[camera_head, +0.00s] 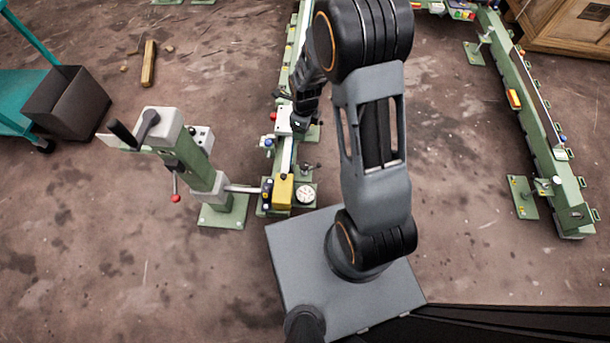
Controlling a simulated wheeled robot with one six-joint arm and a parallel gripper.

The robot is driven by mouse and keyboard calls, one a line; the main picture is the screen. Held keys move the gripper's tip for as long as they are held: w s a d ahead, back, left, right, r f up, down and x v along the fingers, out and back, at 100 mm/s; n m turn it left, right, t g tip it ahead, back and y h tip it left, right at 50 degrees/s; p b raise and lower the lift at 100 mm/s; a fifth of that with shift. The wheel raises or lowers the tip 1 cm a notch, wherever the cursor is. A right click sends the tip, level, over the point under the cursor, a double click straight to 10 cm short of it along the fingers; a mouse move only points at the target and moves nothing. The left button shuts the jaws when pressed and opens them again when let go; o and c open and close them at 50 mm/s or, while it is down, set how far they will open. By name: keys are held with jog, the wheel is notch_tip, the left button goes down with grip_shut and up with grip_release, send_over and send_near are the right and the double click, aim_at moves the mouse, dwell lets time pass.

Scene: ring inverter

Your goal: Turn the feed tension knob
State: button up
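A green machine rail (288,155) runs away from my base and carries several small controls. Near its close end are a yellow block (283,190), a round white dial (305,194) and a small dark handle (311,167). A blue knob (268,142) and a red knob (273,116) sit on its left side. No label is readable, so I cannot tell which is the feed tension knob. My gripper (299,122) is above the rail, near the red and blue knobs. Its fingers are small and dark, and their opening cannot be made out. My arm hides part of the rail.
A green post machine (190,160) with black handles and a red-tipped lever stands left, its rod reaching the rail. A teal cart with a dark bin (66,102) is further left. Another green rail (535,110) stands right.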

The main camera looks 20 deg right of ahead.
aim_at(305, 165)
notch_tip(305, 165, down, 26)
jog(key=m+b, duration=0.5)
jog(key=b, duration=0.4)
jog(key=shift+w+d+g+b, duration=0.1)
jog(key=shift+g+b, duration=0.2)
jog(key=shift+b, duration=0.05)
jog(key=c, duration=0.9)
